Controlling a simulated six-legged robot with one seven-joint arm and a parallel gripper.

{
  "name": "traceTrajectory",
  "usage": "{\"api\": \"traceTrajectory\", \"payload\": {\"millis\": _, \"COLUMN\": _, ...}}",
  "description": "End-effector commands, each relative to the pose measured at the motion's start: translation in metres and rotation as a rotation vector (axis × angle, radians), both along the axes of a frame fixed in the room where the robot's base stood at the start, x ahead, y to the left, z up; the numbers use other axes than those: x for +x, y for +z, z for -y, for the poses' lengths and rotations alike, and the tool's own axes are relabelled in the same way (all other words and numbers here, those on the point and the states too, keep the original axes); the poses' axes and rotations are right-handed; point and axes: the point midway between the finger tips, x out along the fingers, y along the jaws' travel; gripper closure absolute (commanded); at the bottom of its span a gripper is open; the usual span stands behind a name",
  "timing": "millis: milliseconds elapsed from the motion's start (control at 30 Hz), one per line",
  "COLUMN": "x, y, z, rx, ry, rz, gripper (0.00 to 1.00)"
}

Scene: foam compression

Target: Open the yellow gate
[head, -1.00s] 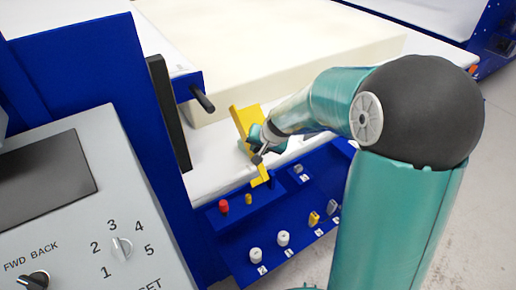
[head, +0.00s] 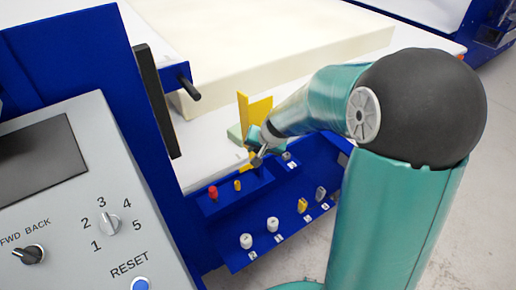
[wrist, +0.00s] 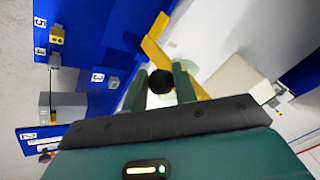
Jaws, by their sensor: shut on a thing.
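The yellow gate (head: 259,107) stands at the near edge of the white bed, beside the blue control box, in the head view. In the wrist view it is a yellow bar (wrist: 154,53) running past my fingertips. My gripper (head: 254,140) is at the gate, its teal fingers partly hidden by the wrist. In the wrist view my gripper (wrist: 160,80) has a round black knob (wrist: 160,81) between its fingers and is shut on it. The knob appears to belong to the gate, but its joint to the bar is hidden.
A blue control box (head: 235,222) with a red button (head: 213,192) and several knobs lies just below my gripper. A black handle (head: 190,90) sticks out left of the gate. A cream foam block (head: 280,60) lies behind. A grey control panel (head: 75,200) stands at left.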

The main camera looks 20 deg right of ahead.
Motion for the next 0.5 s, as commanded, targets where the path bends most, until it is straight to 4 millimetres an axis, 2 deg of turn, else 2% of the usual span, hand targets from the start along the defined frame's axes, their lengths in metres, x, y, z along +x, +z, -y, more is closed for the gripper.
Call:
{"api": "traceTrajectory", "payload": {"millis": 33, "x": 0.0001, "y": -0.0021, "z": 0.0076, "rx": -0.005, "ry": -0.014, "rz": -0.001, "gripper": 1.0}}
{"api": "traceTrajectory", "payload": {"millis": 300, "x": 0.0023, "y": -0.0002, "z": 0.008, "rx": -0.006, "ry": -0.016, "rz": 0.005, "gripper": 1.0}}
{"api": "traceTrajectory", "payload": {"millis": 333, "x": 0.0024, "y": 0.0, "z": 0.0081, "rx": -0.006, "ry": -0.016, "rz": 0.006, "gripper": 0.67}}
{"api": "traceTrajectory", "payload": {"millis": 400, "x": 0.0026, "y": 0.0007, "z": 0.0081, "rx": -0.006, "ry": -0.016, "rz": 0.007, "gripper": 0.53}}
{"api": "traceTrajectory", "payload": {"millis": 500, "x": 0.0024, "y": 0.0016, "z": 0.0071, "rx": -0.006, "ry": -0.014, "rz": 0.009, "gripper": 0.52}}
